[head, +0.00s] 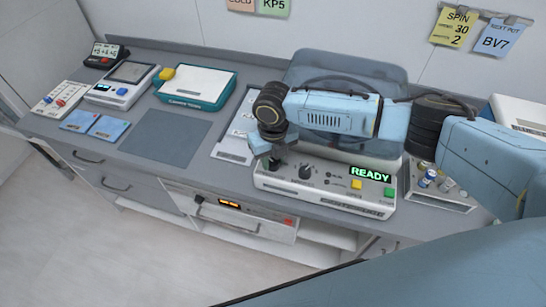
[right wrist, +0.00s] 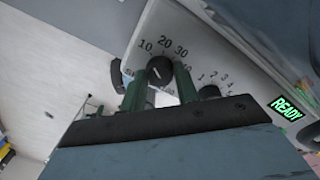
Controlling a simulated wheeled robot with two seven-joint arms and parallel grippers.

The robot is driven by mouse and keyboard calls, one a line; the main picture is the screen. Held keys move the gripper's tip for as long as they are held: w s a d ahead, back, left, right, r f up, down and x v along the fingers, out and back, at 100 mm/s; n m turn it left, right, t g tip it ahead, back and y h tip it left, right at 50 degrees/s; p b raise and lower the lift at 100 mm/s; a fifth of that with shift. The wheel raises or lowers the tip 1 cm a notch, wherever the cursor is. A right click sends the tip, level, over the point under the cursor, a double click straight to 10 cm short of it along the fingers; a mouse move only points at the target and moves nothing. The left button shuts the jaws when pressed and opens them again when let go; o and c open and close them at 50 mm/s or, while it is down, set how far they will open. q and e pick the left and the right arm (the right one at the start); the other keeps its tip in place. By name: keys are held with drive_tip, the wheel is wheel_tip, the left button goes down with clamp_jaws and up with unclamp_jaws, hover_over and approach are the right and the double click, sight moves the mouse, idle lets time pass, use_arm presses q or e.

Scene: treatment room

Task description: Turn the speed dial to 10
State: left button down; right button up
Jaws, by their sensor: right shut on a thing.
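The centrifuge (head: 325,199) stands on the counter, with READY lit in green on its front panel. My right gripper (head: 274,164) is at the left end of this panel. In the right wrist view its green fingers (right wrist: 158,88) are on either side of the black speed dial (right wrist: 159,69), shut on it. The numbers 10, 20, 30 and 40 are printed around this dial. I cannot make out which number its pointer faces. A second knob (right wrist: 208,92), numbered 1, 2, 3, 4, sits beside it and shows in the head view (head: 306,171). My left gripper is out of view.
A yellow button (head: 356,185) and a green button (head: 389,191) are on the panel's right. A rack of vials (head: 440,190) stands right of the centrifuge. A teal-edged scale (head: 195,88) and a grey mat (head: 165,137) are to the left. A yellow note (head: 455,27) reads SPIN 30 2.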

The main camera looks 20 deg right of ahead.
sight(273, 162)
drive_tip(key=shift+n, duration=0.3)
drive_tip(key=o, duration=1)
drive_tip(key=shift+c, duration=0.2)
drive_tip(key=shift+r, duration=0.1)
wheel_tip(273, 162, up, 13)
drive_tip(key=shift+b, duration=0.45)
drive_tip(key=shift+r, duration=0.1)
